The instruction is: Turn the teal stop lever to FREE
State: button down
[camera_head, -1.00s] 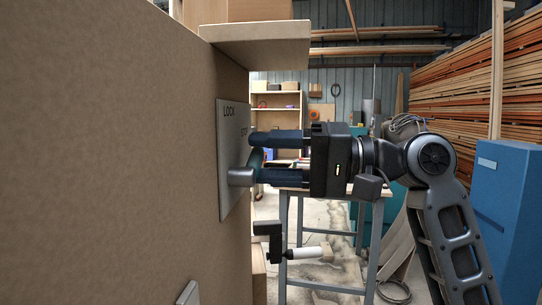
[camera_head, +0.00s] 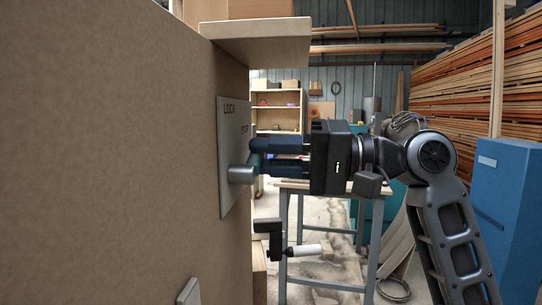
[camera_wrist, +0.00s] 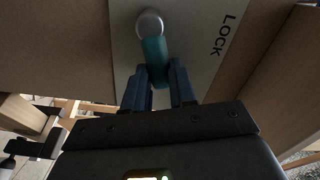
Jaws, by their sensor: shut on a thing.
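The teal stop lever (camera_wrist: 154,58) points from its round grey hub (camera_wrist: 149,25) toward my gripper in the wrist view. In the head view, the hub (camera_head: 241,175) sticks out from a grey plate (camera_head: 230,195) on the upright panel, and a little teal shows above it. The plate reads LOCK at its upper left, with STOP beside it. My gripper (camera_head: 262,158) reaches the plate from the right. Its two dark blue fingers (camera_wrist: 160,88) are shut on the lever's free end, one on each side. The fingers hide part of the lever in the head view. No FREE label is visible.
The large brown panel (camera_head: 110,150) fills the left, with a wooden ledge (camera_head: 258,42) jutting out above the plate. A workbench (camera_head: 300,188) stands behind.

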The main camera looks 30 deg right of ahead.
jog(key=shift+r+p, duration=0.1)
jog(key=shift+p, duration=0.45)
jog(key=shift+w+m+p, duration=0.1)
jog(key=shift+m+p, duration=0.8)
jog(key=shift+p, duration=0.3)
jog(key=shift+d+f+m+p, duration=0.1)
jog(key=shift+f+m+p, duration=0.85)
jog(key=shift+m+p, duration=0.25)
jog(key=c, duration=0.9)
grip_release()
